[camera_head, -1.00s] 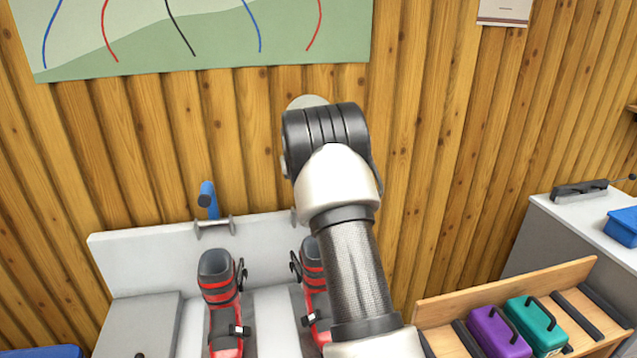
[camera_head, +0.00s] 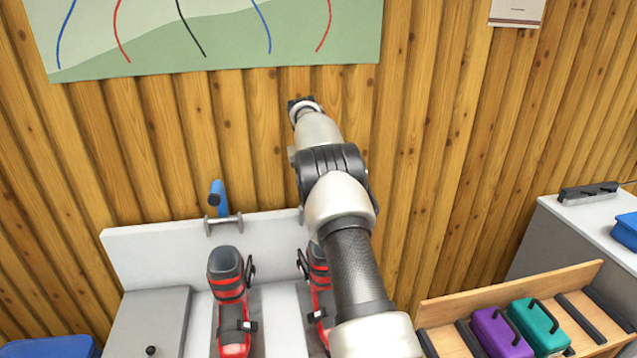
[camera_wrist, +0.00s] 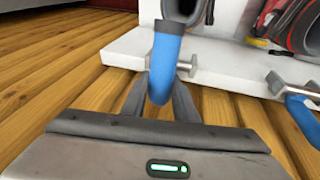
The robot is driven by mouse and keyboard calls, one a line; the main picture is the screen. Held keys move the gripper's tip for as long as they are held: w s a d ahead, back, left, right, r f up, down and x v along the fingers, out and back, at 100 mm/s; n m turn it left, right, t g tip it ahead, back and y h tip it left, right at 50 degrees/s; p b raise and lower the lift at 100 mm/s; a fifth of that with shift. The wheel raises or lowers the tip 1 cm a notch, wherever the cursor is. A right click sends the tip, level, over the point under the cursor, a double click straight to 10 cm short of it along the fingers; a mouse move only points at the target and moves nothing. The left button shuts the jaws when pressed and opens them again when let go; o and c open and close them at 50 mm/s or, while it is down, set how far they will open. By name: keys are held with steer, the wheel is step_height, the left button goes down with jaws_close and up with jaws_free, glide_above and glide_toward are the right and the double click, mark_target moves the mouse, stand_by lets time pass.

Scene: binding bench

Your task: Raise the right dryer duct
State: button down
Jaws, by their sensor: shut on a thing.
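The right dryer duct (camera_wrist: 164,65) is a blue tube with a dark grey end, seen in the wrist view between the two dark fingers of my gripper (camera_wrist: 160,100). The fingers are shut on it. A metal bracket stands right beside it. In the head view my arm hides this duct and the fingers. The left dryer duct (camera_head: 217,198) is blue and stands on its bracket at the top edge of the white panel; it also shows at the right of the wrist view (camera_wrist: 303,115).
Red and black boots (camera_head: 228,285) stand in front of the white panel (camera_head: 160,245), the right one partly behind my arm. A wooden rack (camera_head: 510,285) with purple and teal cases is at the right. The plank wall is close behind the panel.

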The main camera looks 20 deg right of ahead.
steer(key=shift+w+d+r, duration=0.1)
steer(key=shift+w+r, duration=0.05)
steer(key=shift+r, duration=0.05)
steer(key=c, duration=1.7)
jaws_free()
steer(key=shift+c, duration=0.2)
steer(key=o, duration=0.3)
steer(key=shift+o, duration=0.2)
steer(key=shift+f, duration=0.15)
steer(key=v, duration=1.7)
steer(key=shift+r, duration=0.2)
